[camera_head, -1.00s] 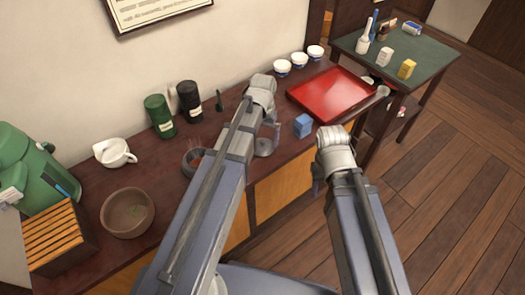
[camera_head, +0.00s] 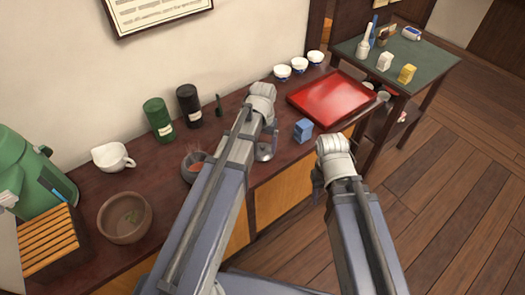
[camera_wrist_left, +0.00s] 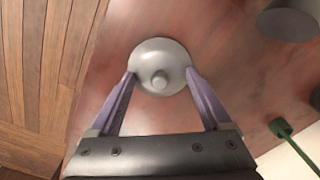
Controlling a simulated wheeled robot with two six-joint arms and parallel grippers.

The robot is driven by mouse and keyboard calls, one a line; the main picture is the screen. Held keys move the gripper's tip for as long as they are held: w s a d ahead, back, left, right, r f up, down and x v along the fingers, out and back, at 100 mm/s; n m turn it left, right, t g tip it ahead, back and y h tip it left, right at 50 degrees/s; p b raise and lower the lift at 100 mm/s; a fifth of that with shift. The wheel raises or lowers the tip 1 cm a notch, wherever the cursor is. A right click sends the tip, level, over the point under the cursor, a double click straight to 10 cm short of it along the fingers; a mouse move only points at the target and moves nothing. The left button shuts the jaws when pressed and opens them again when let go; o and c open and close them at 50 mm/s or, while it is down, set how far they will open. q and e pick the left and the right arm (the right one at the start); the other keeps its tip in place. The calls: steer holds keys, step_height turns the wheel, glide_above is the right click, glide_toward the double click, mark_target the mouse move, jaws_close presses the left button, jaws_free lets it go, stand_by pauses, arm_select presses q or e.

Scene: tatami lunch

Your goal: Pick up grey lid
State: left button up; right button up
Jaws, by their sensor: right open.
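The grey lid (camera_wrist_left: 160,52), round with a small knob on top, is in the upper middle of the left wrist view. In the head view the lid (camera_head: 265,152) is on the dark counter, partly hidden by my left arm. My left gripper (camera_wrist_left: 160,76) has its fingers spread, with one tip at each side of the lid's rim. Whether the tips touch the rim is unclear. In the head view my left gripper (camera_head: 268,128) is just above the lid. My right gripper (camera_head: 318,182) is in front of the counter, mostly hidden behind its wrist, and appears empty.
A blue box (camera_head: 302,130) and a red tray (camera_head: 333,97) are right of the lid. A reddish-filled pot (camera_head: 191,170) is left of it, partly behind my arm. Dark canisters (camera_head: 158,118) and white cups (camera_head: 282,71) stand along the wall. A green table (camera_head: 425,58) is beyond.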

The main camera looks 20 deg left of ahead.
arm_select(q)
steer(key=shift+c, duration=0.5)
